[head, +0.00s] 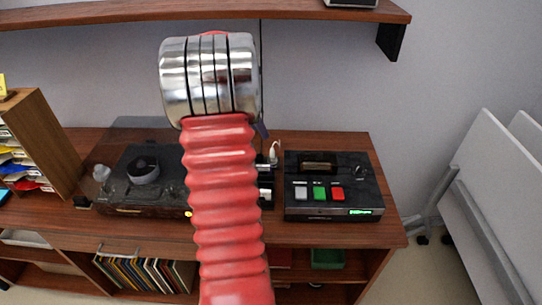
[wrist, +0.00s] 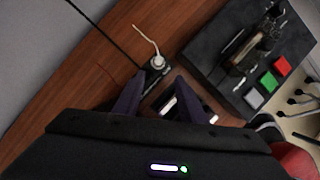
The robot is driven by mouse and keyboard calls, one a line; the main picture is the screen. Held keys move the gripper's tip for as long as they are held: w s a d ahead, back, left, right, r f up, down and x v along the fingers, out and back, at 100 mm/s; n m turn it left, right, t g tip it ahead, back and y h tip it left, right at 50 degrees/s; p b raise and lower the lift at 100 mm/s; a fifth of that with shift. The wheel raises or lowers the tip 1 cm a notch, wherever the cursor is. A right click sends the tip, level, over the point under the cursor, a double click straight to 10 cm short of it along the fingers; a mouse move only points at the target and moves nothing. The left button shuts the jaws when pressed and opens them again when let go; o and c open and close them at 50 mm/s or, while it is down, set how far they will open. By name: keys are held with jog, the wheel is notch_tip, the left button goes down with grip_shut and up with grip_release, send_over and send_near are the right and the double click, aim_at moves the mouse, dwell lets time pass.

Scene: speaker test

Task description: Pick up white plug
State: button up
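The white plug (wrist: 158,62) stands in a dark block on the wooden tabletop in the wrist view, with a thin white cable rising from it. In the head view the plug (head: 273,154) shows just right of my red arm. My gripper (wrist: 159,78) is open, its two dark fingers spread apart. The plug appears between and just beyond the fingertips; I cannot tell how far below them it is. Nothing is held. In the head view my arm hides most of the gripper.
A black device with white, green and red buttons (head: 319,193) stands right of the plug. A dark turntable (head: 130,190) is at left. A shelf (head: 220,14) runs above along the wall. A thin black cable (wrist: 108,38) passes left of the plug. Bare tabletop (wrist: 70,100) shows at left.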

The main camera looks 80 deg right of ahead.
send_over(271, 150)
jog(key=w+a, duration=0.1)
jog(key=a, duration=0.1)
notch_tip(271, 150, down, 8)
jog(key=shift+w+r, duration=0.1)
jog(key=shift+r, duration=0.1)
jog(key=shift+f, duration=0.1)
jog(key=shift+f, duration=0.1)
jog(key=shift+x, duration=2.55)
jog(key=shift+d, duration=0.15)
jog(key=shift+w, duration=0.1)
jog(key=shift+c, duration=0.3)
grip_shut()
